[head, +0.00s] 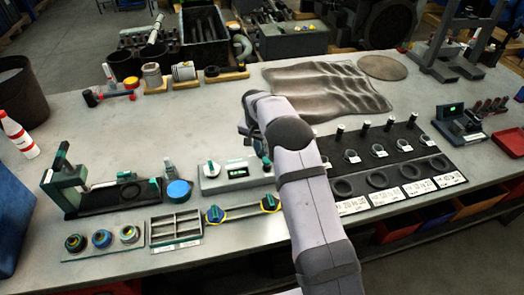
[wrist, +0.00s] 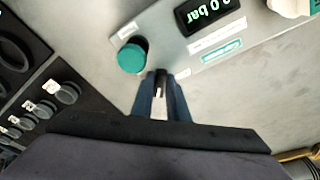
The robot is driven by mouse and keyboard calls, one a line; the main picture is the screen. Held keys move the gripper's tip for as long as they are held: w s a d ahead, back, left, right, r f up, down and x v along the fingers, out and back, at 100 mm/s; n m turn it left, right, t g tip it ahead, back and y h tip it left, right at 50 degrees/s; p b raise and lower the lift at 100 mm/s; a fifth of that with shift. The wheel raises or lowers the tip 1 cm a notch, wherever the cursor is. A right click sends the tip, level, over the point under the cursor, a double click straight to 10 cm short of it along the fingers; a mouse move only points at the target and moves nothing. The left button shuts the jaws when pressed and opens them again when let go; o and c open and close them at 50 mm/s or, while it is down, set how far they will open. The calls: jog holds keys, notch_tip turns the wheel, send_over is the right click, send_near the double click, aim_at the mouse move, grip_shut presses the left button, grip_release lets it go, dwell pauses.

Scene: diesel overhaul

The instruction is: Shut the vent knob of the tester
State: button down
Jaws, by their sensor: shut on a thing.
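The tester (head: 222,178) is a grey box on the bench with a dark display, left of my arm in the head view. I cannot tell whether that part belongs to the vent knob.
A white-topped knob (head: 210,169) is at the tester's other end. A black mat (head: 395,150) with rings lies to the right.

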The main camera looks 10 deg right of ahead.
jog(key=n, duration=0.3)
jog(key=shift+d+r+t, duration=0.1)
jog(key=shift+t, duration=0.2)
jog(key=shift+n+y, duration=0.4)
jog(key=shift+n, duration=0.7)
jog(key=n, duration=0.2)
jog(key=shift+d+n+y+p, duration=0.1)
jog(key=shift+n+y+p, duration=0.2)
jog(key=c, duration=1.7)
grip_release()
jog(key=shift+s, duration=0.1)
